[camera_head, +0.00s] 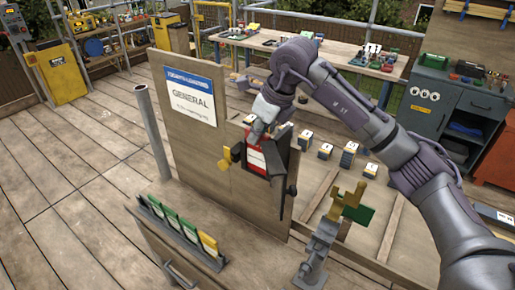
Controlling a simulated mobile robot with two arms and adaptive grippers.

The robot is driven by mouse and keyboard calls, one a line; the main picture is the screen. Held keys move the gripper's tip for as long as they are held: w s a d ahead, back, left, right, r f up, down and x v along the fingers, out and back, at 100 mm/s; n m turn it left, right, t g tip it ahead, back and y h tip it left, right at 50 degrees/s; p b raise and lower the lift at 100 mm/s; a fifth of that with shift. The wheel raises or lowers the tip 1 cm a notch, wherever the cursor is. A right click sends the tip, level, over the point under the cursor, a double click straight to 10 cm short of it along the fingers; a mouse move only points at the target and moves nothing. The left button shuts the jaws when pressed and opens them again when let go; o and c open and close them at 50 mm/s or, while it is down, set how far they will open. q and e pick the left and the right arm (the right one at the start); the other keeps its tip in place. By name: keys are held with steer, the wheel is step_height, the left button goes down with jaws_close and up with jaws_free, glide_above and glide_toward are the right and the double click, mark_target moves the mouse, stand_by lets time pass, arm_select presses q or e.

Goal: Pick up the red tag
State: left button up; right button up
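A red tag (256,160) with a white label area sits at the right part of the upright wooden board (195,136), near a dark holder or bracket. My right arm comes in from the right and bends down over the board. My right gripper (254,136) is at the upper edge of the red tag. Its fingertips are small and partly merged with the dark parts there, so I cannot tell whether they are closed on the tag. My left gripper is out of view.
A rack of green and yellow tags (181,229) stands in front of the board. A grey post (152,132) rises to the left. A stand with a brass fitting and green tag (353,213) is at the right front. The plank floor at left is clear.

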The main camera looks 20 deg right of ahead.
steer(key=shift+r, duration=0.15)
jaws_close()
steer(key=shift+w+r+b, duration=0.1)
steer(key=shift+r+b, duration=0.25)
steer(key=shift+r, duration=0.25)
step_height(320, 180, up, 17)
steer(key=b, duration=0.3)
steer(key=shift+f, duration=0.3)
stand_by(0.8)
